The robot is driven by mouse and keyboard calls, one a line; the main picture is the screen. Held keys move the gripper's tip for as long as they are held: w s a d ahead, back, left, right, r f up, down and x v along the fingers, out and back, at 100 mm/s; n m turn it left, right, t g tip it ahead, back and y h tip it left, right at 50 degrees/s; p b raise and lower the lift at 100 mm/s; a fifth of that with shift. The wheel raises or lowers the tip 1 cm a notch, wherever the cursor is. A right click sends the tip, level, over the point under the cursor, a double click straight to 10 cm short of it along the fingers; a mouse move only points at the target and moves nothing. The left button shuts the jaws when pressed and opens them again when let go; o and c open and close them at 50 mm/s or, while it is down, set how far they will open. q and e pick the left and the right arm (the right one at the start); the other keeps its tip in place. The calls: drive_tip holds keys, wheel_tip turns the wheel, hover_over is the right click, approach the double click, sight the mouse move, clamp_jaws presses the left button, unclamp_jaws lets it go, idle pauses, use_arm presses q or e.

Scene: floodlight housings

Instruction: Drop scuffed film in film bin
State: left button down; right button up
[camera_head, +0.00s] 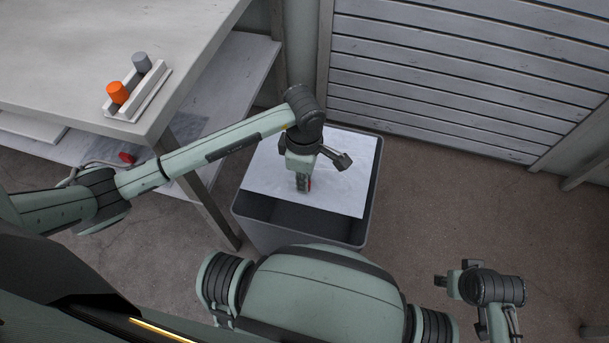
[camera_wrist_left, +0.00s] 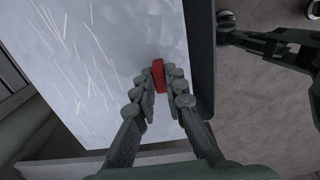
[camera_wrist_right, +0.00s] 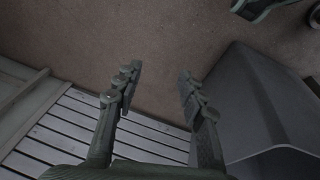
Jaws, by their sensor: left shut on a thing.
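The scuffed film (camera_head: 338,192) is a pale sheet lying flat across the mouth of the dark grey film bin (camera_head: 372,180). White scratches show on the film in the left wrist view (camera_wrist_left: 85,75). My left gripper (camera_head: 303,187) points down over the film and is shut on a small red tab (camera_wrist_left: 175,76) at the sheet; whether the film rests on the bin or hangs from the grip, I cannot tell. The bin's dark interior shows along its near side. My right gripper (camera_wrist_right: 158,80) is open and empty, right of the bin in the head view.
A grey table (camera_head: 190,50) at the left holds a rack (camera_head: 138,95) with an orange knob (camera_head: 117,92) and a grey knob (camera_head: 142,62). A lower shelf (camera_head: 240,70) is beneath. A slatted shutter (camera_head: 460,80) stands behind. Floor right of the bin is clear.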

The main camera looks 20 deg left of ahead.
use_arm(q)
wheel_tip(320, 180, down, 2)
drive_tip(key=shift+f+b, duration=0.1)
drive_tip(key=shift+b, duration=0.6)
drive_tip(key=shift+f+b, duration=0.4)
drive_tip(key=shift+f, duration=0.2)
use_arm(e)
drive_tip(key=shift+w+d+v, duration=0.1)
drive_tip(key=shift+w+v, duration=0.05)
drive_tip(key=shift+v, duration=0.8)
drive_tip(key=shift+w+d+v, duration=0.15)
drive_tip(key=shift+w+v, duration=0.05)
drive_tip(key=shift+v, duration=0.8)
drive_tip(key=shift+w+d+v, duration=0.1)
drive_tip(key=shift+w+v, duration=0.05)
drive_tip(key=shift+v, duration=0.8)
drive_tip(key=shift+r, duration=0.15)
use_arm(q)
drive_tip(key=c, duration=1.5)
unclamp_jaws()
wheel_tip(320, 180, up, 8)
drive_tip(key=shift+f, duration=0.2)
